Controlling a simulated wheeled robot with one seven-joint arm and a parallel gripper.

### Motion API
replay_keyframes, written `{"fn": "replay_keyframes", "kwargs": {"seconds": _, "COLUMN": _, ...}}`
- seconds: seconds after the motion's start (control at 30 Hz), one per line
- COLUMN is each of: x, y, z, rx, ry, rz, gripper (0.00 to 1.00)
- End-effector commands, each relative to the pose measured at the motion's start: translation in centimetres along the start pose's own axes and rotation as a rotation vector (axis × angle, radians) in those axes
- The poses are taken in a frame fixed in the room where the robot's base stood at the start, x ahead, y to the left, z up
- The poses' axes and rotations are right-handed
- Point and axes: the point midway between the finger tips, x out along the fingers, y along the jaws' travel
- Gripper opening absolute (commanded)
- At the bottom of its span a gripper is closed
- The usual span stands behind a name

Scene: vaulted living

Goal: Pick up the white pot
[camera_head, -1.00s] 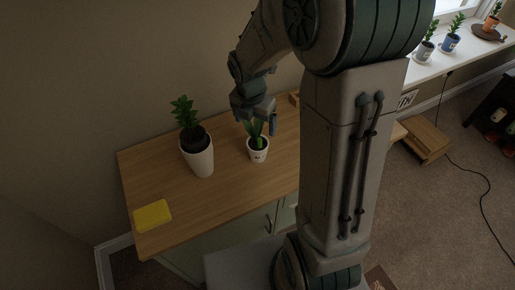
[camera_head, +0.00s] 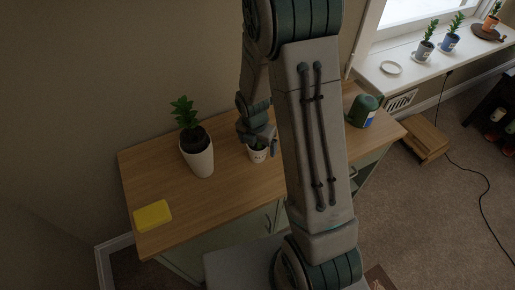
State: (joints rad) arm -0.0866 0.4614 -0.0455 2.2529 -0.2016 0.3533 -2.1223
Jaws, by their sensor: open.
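A small white pot (camera_head: 257,155) with a printed mark on its side stands upright on the wooden cabinet top (camera_head: 226,184). Its green plant is now hidden behind my gripper. My gripper (camera_head: 258,142) is open and points down right over this pot, around its plant or just in front of it; I cannot tell if it touches. A taller white pot (camera_head: 198,158) with dark soil and a leafy green plant stands to the left, apart from my gripper.
A yellow block (camera_head: 152,215) lies at the cabinet's left front. A dark green container (camera_head: 363,111) stands at the right end, past my arm. A white windowsill (camera_head: 440,68) holds several small plants. Wooden boxes (camera_head: 425,140) lie on the carpet.

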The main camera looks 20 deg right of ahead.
Motion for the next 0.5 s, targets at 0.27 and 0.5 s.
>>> {"fn": "replay_keyframes", "kwargs": {"seconds": 0.27, "x": 0.03, "y": 0.02, "z": 0.01, "rx": 0.0, "ry": 0.0, "rz": 0.0, "gripper": 0.7}}
{"fn": "replay_keyframes", "kwargs": {"seconds": 0.5, "x": -0.03, "y": 0.05, "z": 0.03, "rx": -0.001, "ry": -0.001, "rz": 0.001, "gripper": 0.31}}
